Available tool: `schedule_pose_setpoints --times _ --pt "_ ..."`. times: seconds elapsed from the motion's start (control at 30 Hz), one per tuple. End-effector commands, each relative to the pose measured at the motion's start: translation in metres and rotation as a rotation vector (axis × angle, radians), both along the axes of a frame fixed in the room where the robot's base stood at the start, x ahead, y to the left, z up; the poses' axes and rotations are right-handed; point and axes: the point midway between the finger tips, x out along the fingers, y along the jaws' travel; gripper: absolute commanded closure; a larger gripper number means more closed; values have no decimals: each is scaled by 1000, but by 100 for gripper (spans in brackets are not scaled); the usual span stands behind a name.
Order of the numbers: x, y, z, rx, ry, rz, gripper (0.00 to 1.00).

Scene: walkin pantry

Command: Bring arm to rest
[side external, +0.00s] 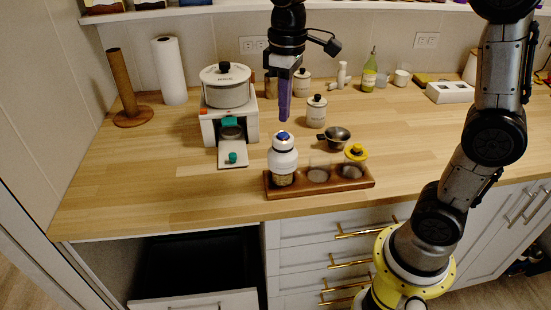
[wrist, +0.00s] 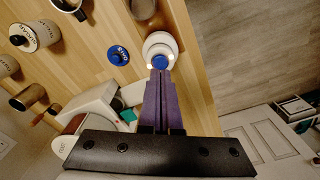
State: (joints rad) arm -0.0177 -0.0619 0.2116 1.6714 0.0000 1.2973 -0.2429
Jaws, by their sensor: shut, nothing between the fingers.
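My gripper (side external: 284,118) points down above the counter, its purple fingers shut together with nothing between them. In the side view its tips are a little above a white jar with a blue top (side external: 283,160). The jar stands upright at the left end of a wooden rack (side external: 345,184), with a visible gap below the fingers. In the wrist view my fingertips (wrist: 159,76) appear just below the blue-topped jar (wrist: 160,44), and I see no contact.
A white appliance (side external: 210,127) with a pot stands left of the gripper. A metal cup (side external: 334,138) and a canister (side external: 316,112) stand to its right. A blue disc (wrist: 118,55) lies on the counter. A dark-lined drawer (side external: 195,299) is open below.

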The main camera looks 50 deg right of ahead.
Motion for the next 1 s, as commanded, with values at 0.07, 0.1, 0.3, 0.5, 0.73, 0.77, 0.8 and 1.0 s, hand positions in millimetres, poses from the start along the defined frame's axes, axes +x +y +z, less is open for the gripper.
schedule_pose_setpoints --times 0.07,0.1,0.3,0.5,0.73,0.77,0.8,1.0 --pt "-11 -1 17 1 -49 -2 100" --pt "-21 -1 24 1 -70 -3 100" --pt "-91 -4 39 8 -223 -46 100" --pt "-152 -6 16 28 -378 -131 100" --pt "-179 -6 -22 54 -449 -216 100" --pt "-178 -6 -25 57 -449 -224 100" --pt "-178 -6 -29 59 -449 -237 100" --pt "-174 -6 -27 67 -467 -257 100"
